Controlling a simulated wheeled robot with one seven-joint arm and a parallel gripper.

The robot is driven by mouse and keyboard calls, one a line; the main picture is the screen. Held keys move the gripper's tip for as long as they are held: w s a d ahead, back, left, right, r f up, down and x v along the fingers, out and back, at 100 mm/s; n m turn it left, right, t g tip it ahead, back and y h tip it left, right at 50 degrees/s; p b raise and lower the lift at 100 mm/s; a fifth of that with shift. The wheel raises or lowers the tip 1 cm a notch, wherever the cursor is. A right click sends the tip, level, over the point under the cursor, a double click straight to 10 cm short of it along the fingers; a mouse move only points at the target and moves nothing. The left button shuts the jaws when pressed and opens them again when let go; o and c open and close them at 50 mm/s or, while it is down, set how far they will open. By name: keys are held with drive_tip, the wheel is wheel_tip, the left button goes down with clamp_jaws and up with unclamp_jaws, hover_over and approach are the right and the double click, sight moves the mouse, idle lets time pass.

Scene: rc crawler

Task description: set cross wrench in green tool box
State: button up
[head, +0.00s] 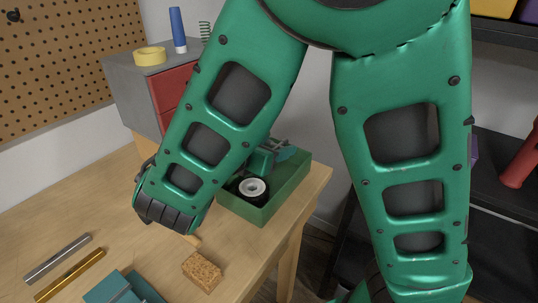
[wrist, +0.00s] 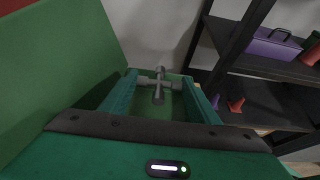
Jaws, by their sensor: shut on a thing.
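The green tool box (head: 285,190) stands open on the bench near its right edge. My gripper (head: 266,158) is at the back part of the box, partly hidden behind my arm. In the wrist view my gripper (wrist: 160,92) is shut on the grey cross wrench (wrist: 158,88), which lies across the fingertips. A green surface shows just below it. In the head view only a small part of the cross wrench (head: 281,144) shows, at the box's back rim. I cannot tell whether it touches the box floor.
A small wheel (head: 253,187) with a white hub sits in the box's front part. A cork-like block (head: 202,271), a silver bar (head: 58,259) and a gold bar (head: 70,275) lie on the bench (head: 110,215). A grey cabinet (head: 125,90) stands behind; dark shelves (wrist: 275,100) are at right.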

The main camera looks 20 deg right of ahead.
drive_tip(key=shift+w+d+f, duration=0.15)
drive_tip(key=shift+d+f, duration=0.2)
drive_tip(key=shift+d, duration=0.05)
drive_tip(key=shift+f, duration=1.9)
drive_tip(key=shift+a+f, duration=0.1)
drive_tip(key=shift+f, duration=0.5)
drive_tip(key=o, duration=1.1)
drive_tip(key=shift+c, duration=0.2)
